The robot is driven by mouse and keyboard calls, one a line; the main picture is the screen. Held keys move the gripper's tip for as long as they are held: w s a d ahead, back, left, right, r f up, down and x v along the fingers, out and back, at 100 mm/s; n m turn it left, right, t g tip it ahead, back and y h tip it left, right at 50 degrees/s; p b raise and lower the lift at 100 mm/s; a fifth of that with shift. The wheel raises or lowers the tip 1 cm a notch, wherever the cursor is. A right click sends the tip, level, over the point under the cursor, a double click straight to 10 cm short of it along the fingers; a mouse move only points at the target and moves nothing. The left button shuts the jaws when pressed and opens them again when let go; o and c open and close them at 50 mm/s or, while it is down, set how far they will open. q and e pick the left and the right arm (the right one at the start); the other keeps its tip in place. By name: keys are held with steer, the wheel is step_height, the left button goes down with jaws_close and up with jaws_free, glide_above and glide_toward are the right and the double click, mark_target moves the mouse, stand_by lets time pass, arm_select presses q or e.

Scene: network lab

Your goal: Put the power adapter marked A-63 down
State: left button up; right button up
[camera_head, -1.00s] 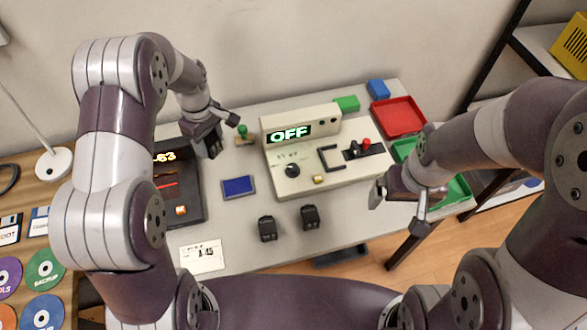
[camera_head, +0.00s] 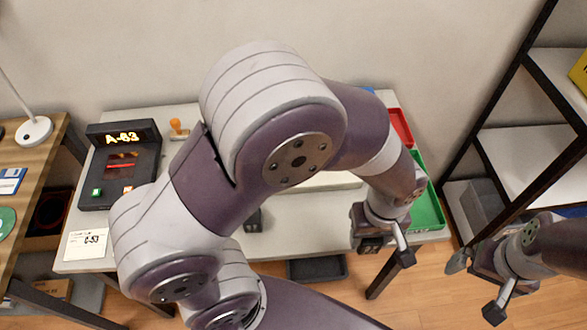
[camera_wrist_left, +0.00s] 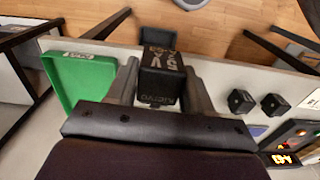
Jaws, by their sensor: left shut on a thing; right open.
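The power adapter is a black block (camera_wrist_left: 162,80) with pale print; "5V" reads upside down in the left wrist view, with smaller marking that looks like A-63. My left gripper (camera_wrist_left: 160,92) is shut on it, one finger on each side. In the head view this left gripper (camera_head: 371,232) is near the table's front edge, just left of the green tray (camera_head: 430,212). The green tray (camera_wrist_left: 80,75) also shows beside the adapter in the left wrist view. My right gripper (camera_head: 467,264) is open, off the table's right end.
A black scanner (camera_head: 122,166) displays A-63. Two other black adapters (camera_wrist_left: 240,100) (camera_wrist_left: 275,104) stand on the table (camera_head: 310,225). A red tray (camera_head: 401,127) lies behind the green one. Shelving (camera_head: 520,155) stands right. My left arm hides most of the control box.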

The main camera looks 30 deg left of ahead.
arm_select(q)
steer(key=w+a+f, duration=0.4)
steer(key=w+a, duration=0.1)
steer(key=w+a+f, duration=0.2)
steer(key=w+a, duration=0.1)
steer(key=shift+a+f, duration=0.2)
steer(key=shift+f, duration=0.2)
steer(key=shift+w+f, duration=0.1)
steer(key=shift+f, duration=0.15)
steer(key=shift+a+f, duration=0.1)
steer(key=shift+f, duration=1.75)
steer(key=shift+f+b, duration=0.15)
steer(key=shift+b, duration=0.15)
steer(key=o, duration=1.2)
steer(key=shift+c, duration=0.2)
step_height(320, 180, up, 12)
steer(key=p, duration=0.1)
steer(key=s+a+r+m+t, duration=0.1)
steer(key=s+a+r+m, duration=0.2)
steer(key=s+a+m, duration=0.3)
steer(key=shift+s+a+m, duration=0.3)
steer(key=shift+s+a, duration=0.6)
steer(key=shift+s, duration=0.2)
